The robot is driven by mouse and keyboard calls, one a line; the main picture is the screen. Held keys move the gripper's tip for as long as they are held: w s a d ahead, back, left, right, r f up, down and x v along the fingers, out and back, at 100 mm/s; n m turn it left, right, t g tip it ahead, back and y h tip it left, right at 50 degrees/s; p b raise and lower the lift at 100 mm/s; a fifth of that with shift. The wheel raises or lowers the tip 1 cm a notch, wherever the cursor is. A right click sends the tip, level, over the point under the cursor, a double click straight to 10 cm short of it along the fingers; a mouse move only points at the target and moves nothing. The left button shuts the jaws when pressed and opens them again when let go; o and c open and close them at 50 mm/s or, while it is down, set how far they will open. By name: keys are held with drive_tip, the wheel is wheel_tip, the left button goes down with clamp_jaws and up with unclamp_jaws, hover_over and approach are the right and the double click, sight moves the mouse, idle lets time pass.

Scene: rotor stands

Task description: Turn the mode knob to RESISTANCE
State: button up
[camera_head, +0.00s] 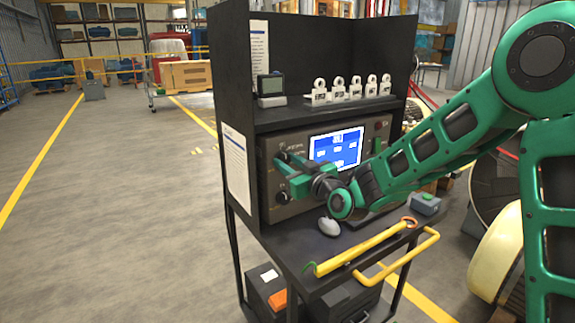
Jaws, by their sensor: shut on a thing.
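The instrument panel (264,160) is a dark grey box with a lit blue screen (337,148), standing on a black cart. My gripper (283,168) reaches in from the right to the panel's left side, by small white lettering too small to read. It is shut on the mode knob there, which is mostly hidden by the fingers and hand. The knob's pointer and the setting it stands at cannot be made out. A round dark knob (282,197) shows just below the fingers.
A yellow handle (408,262) sticks out in front. Several white stands (355,88) and a small meter (271,86) sit above the panel. The floor at left is clear.

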drive_tip(key=m, duration=0.4)
drive_tip(key=shift+w+d+m, duration=0.15)
drive_tip(key=shift+m, duration=0.15)
drive_tip(key=shift+d+m, duration=0.1)
drive_tip(key=shift+m, duration=2.1)
drive_tip(key=o, duration=1)
drive_tip(key=shift+w, duration=0.1)
drive_tip(key=shift+s, duration=0.2)
drive_tip(key=v, duration=1)
drive_tip(key=shift+s+d, duration=0.15)
drive_tip(key=shift+d, duration=0.1)
